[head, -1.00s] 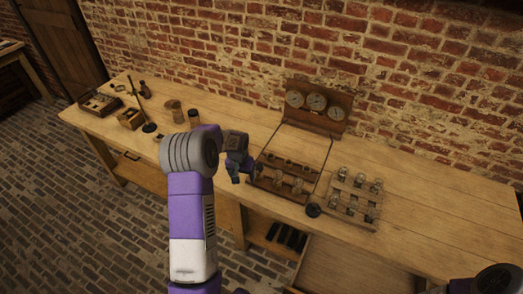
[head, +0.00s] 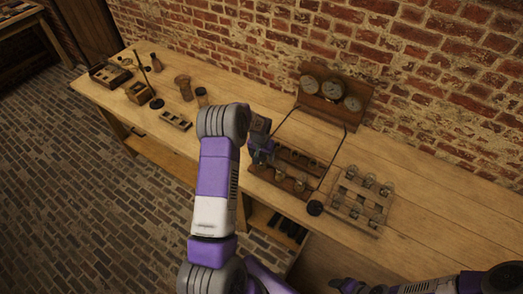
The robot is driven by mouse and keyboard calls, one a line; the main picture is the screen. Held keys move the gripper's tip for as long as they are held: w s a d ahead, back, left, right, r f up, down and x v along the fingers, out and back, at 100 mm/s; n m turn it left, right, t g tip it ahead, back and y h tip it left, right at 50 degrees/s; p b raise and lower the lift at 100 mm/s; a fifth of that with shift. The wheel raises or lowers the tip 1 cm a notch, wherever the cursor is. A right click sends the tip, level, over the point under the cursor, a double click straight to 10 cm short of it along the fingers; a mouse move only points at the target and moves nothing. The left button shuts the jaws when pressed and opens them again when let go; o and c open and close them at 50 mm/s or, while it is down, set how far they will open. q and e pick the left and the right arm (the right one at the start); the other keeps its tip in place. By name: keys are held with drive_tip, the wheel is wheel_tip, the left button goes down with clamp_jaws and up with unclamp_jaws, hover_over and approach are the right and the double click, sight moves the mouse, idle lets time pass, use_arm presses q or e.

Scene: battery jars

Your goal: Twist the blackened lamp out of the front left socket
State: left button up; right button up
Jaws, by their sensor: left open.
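The wooden socket board (head: 310,168) lies on the workbench in front of a gauge panel. Its front row carries small lamps, with one lamp (head: 302,185) showing near the right end. The front left socket is close to my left gripper and partly hidden by it, so I cannot make out the blackened lamp clearly. My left gripper (head: 262,160) is open, pointing down at the left end of the board. Whether its fingers are around a lamp or beside it is too small to tell. My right gripper (head: 345,285) shows dark at the bottom edge, its fingers unclear.
A lamp rack (head: 345,207) with several clear lamps stands right of the board. The gauge panel (head: 335,97) stands behind. Jars, boxes and a slotted block (head: 175,121) are at left. The bench's right end is clear.

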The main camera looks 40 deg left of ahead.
use_arm(q)
drive_tip(key=shift+f, duration=0.25)
drive_tip(key=c, duration=1.2)
drive_tip(key=n+b, duration=0.1)
drive_tip(key=n, duration=0.2)
drive_tip(key=shift+f+b, duration=0.1)
drive_tip(key=shift+b, duration=0.2)
drive_tip(key=n, duration=0.3)
drive_tip(key=shift+a+g+y, duration=0.1)
drive_tip(key=shift+g+y, duration=0.2)
drive_tip(key=shift+n+b, duration=0.35)
drive_tip(key=shift+n, duration=0.65)
drive_tip(key=n, duration=0.4)
drive_tip(key=shift+s+n+g, duration=0.1)
drive_tip(key=shift+n+g, duration=0.2)
drive_tip(key=shift+n, duration=0.1)
